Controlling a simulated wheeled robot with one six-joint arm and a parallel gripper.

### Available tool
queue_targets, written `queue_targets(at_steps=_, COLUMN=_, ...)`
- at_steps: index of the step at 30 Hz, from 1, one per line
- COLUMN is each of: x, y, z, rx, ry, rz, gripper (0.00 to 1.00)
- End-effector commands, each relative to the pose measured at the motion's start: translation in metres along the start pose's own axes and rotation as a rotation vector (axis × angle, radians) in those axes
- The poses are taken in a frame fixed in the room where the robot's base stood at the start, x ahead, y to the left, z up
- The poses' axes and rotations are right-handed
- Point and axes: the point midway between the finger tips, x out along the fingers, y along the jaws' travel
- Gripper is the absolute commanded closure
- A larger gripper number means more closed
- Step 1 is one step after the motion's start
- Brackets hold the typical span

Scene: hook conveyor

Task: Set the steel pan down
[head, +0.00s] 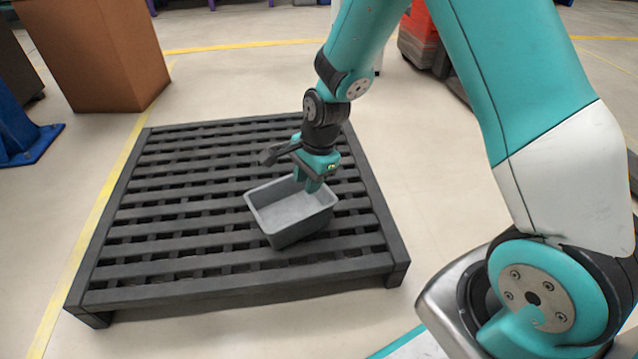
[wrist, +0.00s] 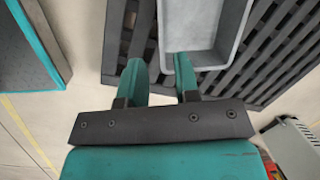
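The steel pan (head: 272,232) is a grey, open, empty rectangular tray. It appears to rest upright on the dark slatted pallet (head: 170,270), right of its middle and towards the front. My gripper (head: 307,184) points down at the pan's far right side. In the wrist view, my gripper (wrist: 161,64) has its two teal fingers apart, with a visible gap. One finger is outside the pan (wrist: 212,58) and the other overlaps its inside near a corner. The wall runs between them with space beside it. The fingertips' exact depth is hidden.
A brown box (head: 98,55) stands behind the pallet at the left, near a blue post foot (head: 35,145). Yellow lines mark the floor. The pallet's slats left of the pan are bare.

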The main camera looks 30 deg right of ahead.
Motion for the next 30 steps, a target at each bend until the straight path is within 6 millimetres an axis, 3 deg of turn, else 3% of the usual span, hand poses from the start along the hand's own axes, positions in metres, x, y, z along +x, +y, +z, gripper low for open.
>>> queue_targets(at_steps=5, x=-0.088, y=0.023, z=0.061, rx=-0.517, ry=-0.072, rz=-0.035, gripper=0.7)
queue_targets(at_steps=9, x=-0.154, y=0.071, z=0.109, rx=-1.034, ry=-0.127, rz=-0.073, gripper=0.7)
queue_targets(at_steps=13, x=-0.194, y=0.122, z=0.138, rx=-1.461, ry=-0.159, rz=-0.113, gripper=0.7)
queue_targets(at_steps=16, x=-0.212, y=0.153, z=0.151, rx=-1.706, ry=-0.173, rz=-0.138, gripper=0.7)
queue_targets(at_steps=20, x=-0.222, y=0.176, z=0.158, rx=-1.89, ry=-0.18, rz=-0.158, gripper=0.7)
queue_targets(at_steps=30, x=-0.225, y=0.182, z=0.16, rx=-1.942, ry=-0.183, rz=-0.162, gripper=0.7)
